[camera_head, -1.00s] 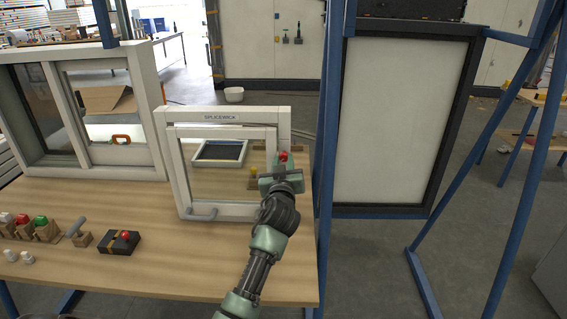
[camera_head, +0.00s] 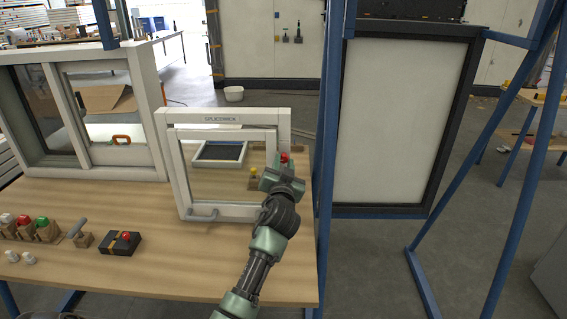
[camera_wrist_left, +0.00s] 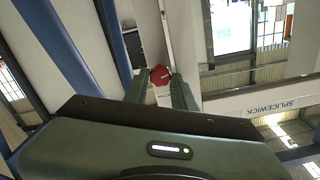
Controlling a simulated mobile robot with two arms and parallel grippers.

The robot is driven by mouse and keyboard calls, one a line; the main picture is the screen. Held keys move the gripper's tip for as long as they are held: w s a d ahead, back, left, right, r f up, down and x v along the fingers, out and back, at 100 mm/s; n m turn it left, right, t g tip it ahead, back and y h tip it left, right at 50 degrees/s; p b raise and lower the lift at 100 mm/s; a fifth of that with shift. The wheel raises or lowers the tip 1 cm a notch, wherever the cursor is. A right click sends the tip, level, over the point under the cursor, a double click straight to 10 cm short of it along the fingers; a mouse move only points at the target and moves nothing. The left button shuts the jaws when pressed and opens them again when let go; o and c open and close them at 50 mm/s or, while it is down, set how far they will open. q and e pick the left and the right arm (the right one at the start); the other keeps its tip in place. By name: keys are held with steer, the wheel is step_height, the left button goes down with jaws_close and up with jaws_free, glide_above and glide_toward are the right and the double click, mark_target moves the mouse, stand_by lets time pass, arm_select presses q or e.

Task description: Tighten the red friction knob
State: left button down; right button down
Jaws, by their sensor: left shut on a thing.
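The red friction knob (camera_head: 284,157) sits at the right side of the small white window frame (camera_head: 164,150). My left gripper (camera_head: 282,164) is at the knob, its arm reaching up from the bottom of the head view. In the left wrist view the red knob (camera_wrist_left: 159,75) lies between the tips of the two green fingers (camera_wrist_left: 159,82). The left gripper is shut on it. The gripper hides part of the frame's right side. My right gripper is in neither view.
A yellow knob (camera_head: 253,171) shows left of the gripper. A larger white window (camera_head: 155,110) stands at left. A black box with a red button (camera_head: 121,242) and several coloured buttons on wooden blocks lie on the table (camera_head: 170,275). A blue post (camera_head: 324,200) stands close at right.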

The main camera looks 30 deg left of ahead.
arm_select(q)
steer(key=m+p, duration=0.1)
steer(key=m, duration=0.3)
steer(key=shift+m, duration=0.3)
steer(key=shift+f+m+p, duration=0.1)
steer(key=shift+m+p, duration=0.4)
steer(key=shift+m, duration=1.1)
steer(key=c, duration=1.1)
jaws_free()
steer(key=shift+c, duration=0.2)
steer(key=shift+d, duration=0.1)
steer(key=b+v, duration=0.1)
steer(key=v, duration=0.6)
steer(key=shift+s, duration=0.4)
steer(key=shift+d, duration=0.15)
